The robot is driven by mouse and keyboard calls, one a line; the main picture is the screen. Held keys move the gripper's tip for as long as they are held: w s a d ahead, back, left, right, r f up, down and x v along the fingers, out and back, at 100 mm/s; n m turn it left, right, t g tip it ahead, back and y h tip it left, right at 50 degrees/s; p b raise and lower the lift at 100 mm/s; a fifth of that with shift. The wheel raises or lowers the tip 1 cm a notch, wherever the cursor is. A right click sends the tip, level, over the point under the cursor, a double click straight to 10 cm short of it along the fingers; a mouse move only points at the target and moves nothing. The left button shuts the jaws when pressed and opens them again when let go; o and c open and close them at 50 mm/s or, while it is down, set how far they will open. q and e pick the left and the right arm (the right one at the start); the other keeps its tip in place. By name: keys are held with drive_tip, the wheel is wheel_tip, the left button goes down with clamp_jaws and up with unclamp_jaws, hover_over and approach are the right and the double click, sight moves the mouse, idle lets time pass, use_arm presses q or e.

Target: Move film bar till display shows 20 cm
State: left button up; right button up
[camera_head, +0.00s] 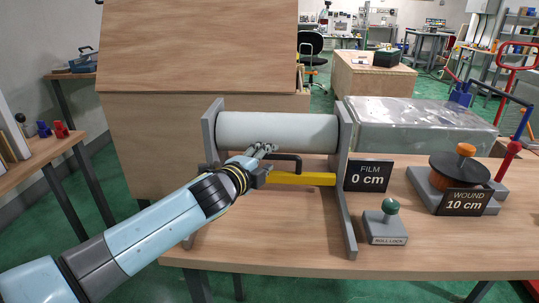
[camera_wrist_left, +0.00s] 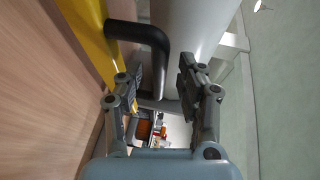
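The yellow film bar (camera_head: 305,179) lies across the frame below the white roll (camera_head: 280,132). Its black handle (camera_head: 288,157) sticks out toward me; it also shows in the left wrist view (camera_wrist_left: 146,33). The film display (camera_head: 369,177) reads 0 cm. My left gripper (camera_head: 267,162) is at the left part of the handle. In the left wrist view its fingers (camera_wrist_left: 160,88) are apart, with the bent handle end between them in the picture; contact cannot be told. My right gripper is not in view.
A roll lock with a green knob (camera_head: 390,206) stands right of the frame. A wound display (camera_head: 466,203) reads 10 cm beside a dark disc with an orange knob (camera_head: 466,149). A film-wrapped block (camera_head: 425,122) lies behind. The front tabletop (camera_head: 300,235) is clear.

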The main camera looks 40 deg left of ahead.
use_arm(q)
drive_tip(key=shift+x, duration=1.15)
drive_tip(key=shift+c, duration=0.2)
clamp_jaws()
drive_tip(key=shift+s+f, duration=0.1)
